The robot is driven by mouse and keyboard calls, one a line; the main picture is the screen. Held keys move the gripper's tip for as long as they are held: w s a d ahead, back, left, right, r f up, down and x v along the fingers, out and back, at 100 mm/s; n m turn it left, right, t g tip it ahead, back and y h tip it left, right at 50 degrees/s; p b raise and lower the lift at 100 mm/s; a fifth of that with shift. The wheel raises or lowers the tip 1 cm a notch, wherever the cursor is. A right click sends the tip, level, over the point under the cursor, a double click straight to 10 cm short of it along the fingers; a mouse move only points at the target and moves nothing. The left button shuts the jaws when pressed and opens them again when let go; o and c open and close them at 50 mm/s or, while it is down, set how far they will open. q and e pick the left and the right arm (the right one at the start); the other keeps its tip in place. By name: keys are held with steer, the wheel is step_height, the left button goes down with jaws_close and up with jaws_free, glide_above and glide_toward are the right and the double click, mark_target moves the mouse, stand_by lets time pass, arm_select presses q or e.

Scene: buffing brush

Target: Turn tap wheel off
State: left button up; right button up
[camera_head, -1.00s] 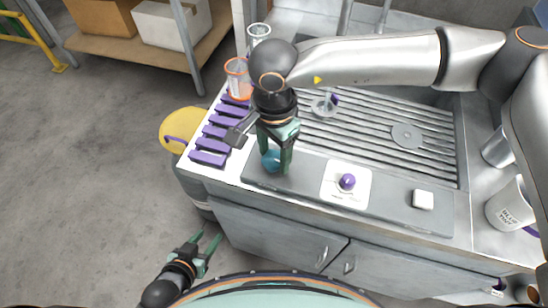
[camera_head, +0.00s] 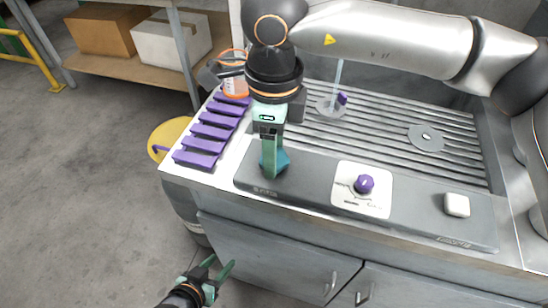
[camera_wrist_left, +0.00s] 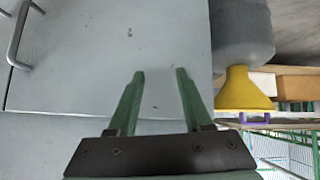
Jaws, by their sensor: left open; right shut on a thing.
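The teal tap wheel (camera_head: 282,160) sits at the left end of the dark panel (camera_head: 318,190) along the sink's front edge. My right gripper (camera_head: 272,164) points down over the wheel and is shut on it; one finger stands in front and hides part of the wheel. My left gripper (camera_head: 219,271) is open and empty, low in front of the cabinet. Its two spread green fingers also show in the left wrist view (camera_wrist_left: 160,80), with nothing between them.
A purple knob (camera_head: 364,184) on a white plate and a white block (camera_head: 457,205) sit further right on the panel. Purple bars (camera_head: 202,144) lie in a row at the left. An orange-rimmed beaker (camera_head: 235,84) stands behind them. A yellow funnel (camera_wrist_left: 243,91) is beside the cabinet.

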steer(key=shift+f+m+b, duration=0.15)
steer(key=shift+m+b, duration=0.6)
steer(key=shift+m, duration=0.45)
steer(key=shift+m+b, duration=0.4)
steer(key=shift+m, duration=0.6)
steer(key=o, duration=1.4)
steer(key=shift+c, duration=0.2)
